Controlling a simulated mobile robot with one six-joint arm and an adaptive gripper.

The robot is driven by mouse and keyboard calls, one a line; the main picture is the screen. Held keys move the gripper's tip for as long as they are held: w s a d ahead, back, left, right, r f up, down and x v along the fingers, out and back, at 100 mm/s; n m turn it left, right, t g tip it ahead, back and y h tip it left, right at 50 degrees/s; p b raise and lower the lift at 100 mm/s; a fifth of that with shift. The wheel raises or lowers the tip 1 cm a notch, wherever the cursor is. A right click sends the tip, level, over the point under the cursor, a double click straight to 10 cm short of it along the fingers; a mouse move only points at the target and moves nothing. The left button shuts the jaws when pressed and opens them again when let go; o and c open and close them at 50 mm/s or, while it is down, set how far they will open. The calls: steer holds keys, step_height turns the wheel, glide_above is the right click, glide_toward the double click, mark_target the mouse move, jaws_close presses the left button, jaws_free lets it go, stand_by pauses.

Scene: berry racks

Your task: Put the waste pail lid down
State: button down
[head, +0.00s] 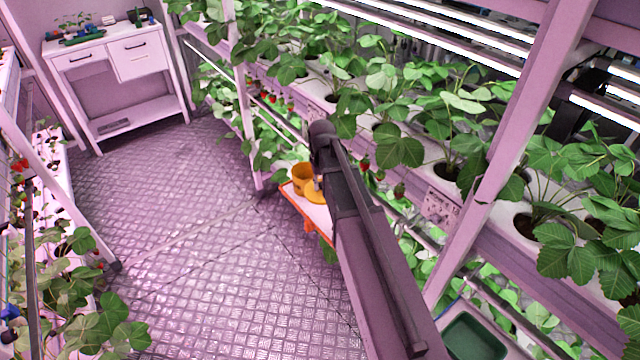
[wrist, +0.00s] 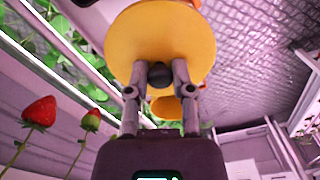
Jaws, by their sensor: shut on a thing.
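The waste pail lid (wrist: 125,38) is a round yellow disc with a dark knob. It fills the upper middle of the wrist view. My gripper (wrist: 160,75) is shut on the knob, one finger on each side. In the head view the lid (head: 314,194) shows as a yellow patch beside my arm, which hides much of it and most of my gripper. The yellow-orange waste pail (head: 302,178) stands just left of and behind the lid, its top uncovered. Whether the lid touches the surface below is unclear.
The pail stands on a white shelf with an orange rim (head: 297,207), beside the plant rack. Strawberry plants (head: 385,85) crowd the rack, and two strawberries (wrist: 40,111) hang close to my gripper. A white cabinet (head: 115,75) stands at the back left. The metal floor (head: 200,230) is clear.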

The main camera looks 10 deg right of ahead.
stand_by(0.3)
steer(key=w+f+b, duration=0.1)
steer(key=w+d+f+b, duration=0.1)
steer(key=d+f+b, duration=0.1)
steer(key=shift+w+d+f+b, duration=0.25)
steer(key=shift+w+f+b, duration=0.1)
steer(key=shift+w+b, duration=0.05)
steer(key=shift+w+d+f, duration=0.25)
steer(key=shift+d, duration=0.1)
step_height(320, 180, down, 6)
steer(key=b, duration=0.6)
steer(key=shift+f+b, duration=0.15)
steer(key=shift+b, duration=0.2)
steer(key=shift+f+b, duration=1.85)
steer(key=shift+b, duration=0.05)
steer(key=shift+f, duration=0.15)
